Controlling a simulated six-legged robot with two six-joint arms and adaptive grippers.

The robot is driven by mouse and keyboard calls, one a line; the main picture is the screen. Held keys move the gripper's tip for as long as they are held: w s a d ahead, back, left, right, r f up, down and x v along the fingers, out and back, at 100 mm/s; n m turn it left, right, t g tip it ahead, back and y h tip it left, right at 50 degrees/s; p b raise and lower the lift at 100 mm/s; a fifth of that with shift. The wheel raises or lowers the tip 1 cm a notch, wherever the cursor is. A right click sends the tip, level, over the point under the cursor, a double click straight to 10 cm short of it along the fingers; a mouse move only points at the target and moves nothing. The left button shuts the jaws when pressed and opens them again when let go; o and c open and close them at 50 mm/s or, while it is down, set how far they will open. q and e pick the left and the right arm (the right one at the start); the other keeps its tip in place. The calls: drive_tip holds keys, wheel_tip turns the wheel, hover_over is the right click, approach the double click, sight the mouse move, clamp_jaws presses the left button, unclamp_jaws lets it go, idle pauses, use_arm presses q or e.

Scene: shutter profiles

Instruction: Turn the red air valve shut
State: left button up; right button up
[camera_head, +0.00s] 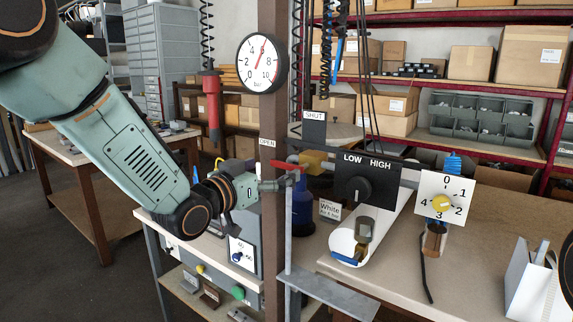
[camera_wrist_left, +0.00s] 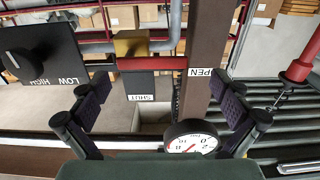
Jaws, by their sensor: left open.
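The red air valve lever (camera_head: 284,165) reaches left from a yellow valve body (camera_head: 315,161), its free end towards the OPEN label (camera_head: 267,142). The SHUT label (camera_head: 314,116) is higher and to the right. In the left wrist view, the red lever (camera_wrist_left: 152,63) lies crosswise from the yellow body (camera_wrist_left: 131,44) to the OPEN label (camera_wrist_left: 200,72). My left gripper (camera_head: 280,184) is close to the lever in the head view. In the left wrist view its fingers (camera_wrist_left: 163,92) are spread wide, with the lever ahead between them and nothing held. My right gripper is out of view.
A brown post carries a round pressure gauge (camera_head: 262,63). A black LOW/HIGH knob panel (camera_head: 366,182) and a white dial with a yellow knob (camera_head: 442,202) stand right of the valve. A red hanging tool (camera_head: 211,100) is left of the post. The bench (camera_head: 490,235) has free room.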

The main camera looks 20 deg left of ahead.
sight(285, 165)
use_arm(q)
drive_tip(key=w+d, duration=0.2)
drive_tip(key=w, duration=0.1)
drive_tip(key=shift+d+r, duration=0.1)
drive_tip(key=shift+d, duration=0.2)
drive_tip(key=shift+w, duration=0.15)
drive_tip(key=shift+w+a, duration=0.1)
drive_tip(key=shift+a, duration=0.4)
drive_tip(key=shift+d, duration=0.5)
drive_tip(key=c, duration=0.3)
drive_tip(key=shift+c, duration=0.9)
drive_tip(key=shift+a, duration=0.3)
drive_tip(key=c, duration=0.3)
drive_tip(key=shift+d, duration=0.15)
drive_tip(key=c, duration=0.8)
drive_tip(key=shift+c, duration=0.2)
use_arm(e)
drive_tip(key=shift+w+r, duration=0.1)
